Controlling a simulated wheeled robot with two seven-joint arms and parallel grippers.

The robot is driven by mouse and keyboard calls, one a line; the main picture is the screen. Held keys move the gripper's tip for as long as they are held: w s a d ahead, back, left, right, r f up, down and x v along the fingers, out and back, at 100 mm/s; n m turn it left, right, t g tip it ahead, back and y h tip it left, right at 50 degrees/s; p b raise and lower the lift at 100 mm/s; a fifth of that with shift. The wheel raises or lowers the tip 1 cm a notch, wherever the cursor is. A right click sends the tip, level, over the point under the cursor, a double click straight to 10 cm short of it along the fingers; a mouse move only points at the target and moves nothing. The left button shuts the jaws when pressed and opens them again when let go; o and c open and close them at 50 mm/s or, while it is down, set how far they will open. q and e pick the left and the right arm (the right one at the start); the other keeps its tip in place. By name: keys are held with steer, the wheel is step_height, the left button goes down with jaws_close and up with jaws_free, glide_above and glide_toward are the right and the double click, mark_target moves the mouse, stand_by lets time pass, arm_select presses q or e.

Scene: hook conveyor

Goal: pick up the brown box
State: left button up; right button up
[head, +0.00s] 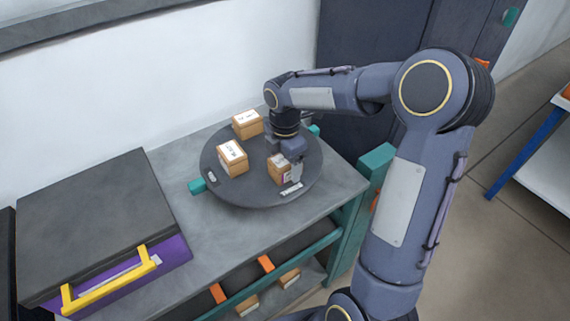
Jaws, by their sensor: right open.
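Three brown boxes with white labels stand on a round dark turntable (240,192). One brown box (277,170) is at the front right of the turntable, partly hidden by my right gripper. A second brown box (233,161) is at the left, and a third brown box (246,127) is at the back. My right gripper (292,167) is open and points down at the front right box. Its fingers overlap that box in the picture; I cannot tell whether they touch it. My left gripper is not in view.
The turntable sits on a grey bench (185,218). A dark case (92,215) with a purple side and a yellow handle (110,280) fills the left. More brown boxes (289,277) lie on a lower shelf. A dark cabinet (365,40) stands behind my right arm.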

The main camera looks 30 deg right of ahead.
steer(key=shift+f, duration=0.4)
steer(key=shift+c, duration=0.2)
steer(key=c, duration=1)
steer(key=shift+c, duration=0.2)
steer(key=shift+r, duration=0.15)
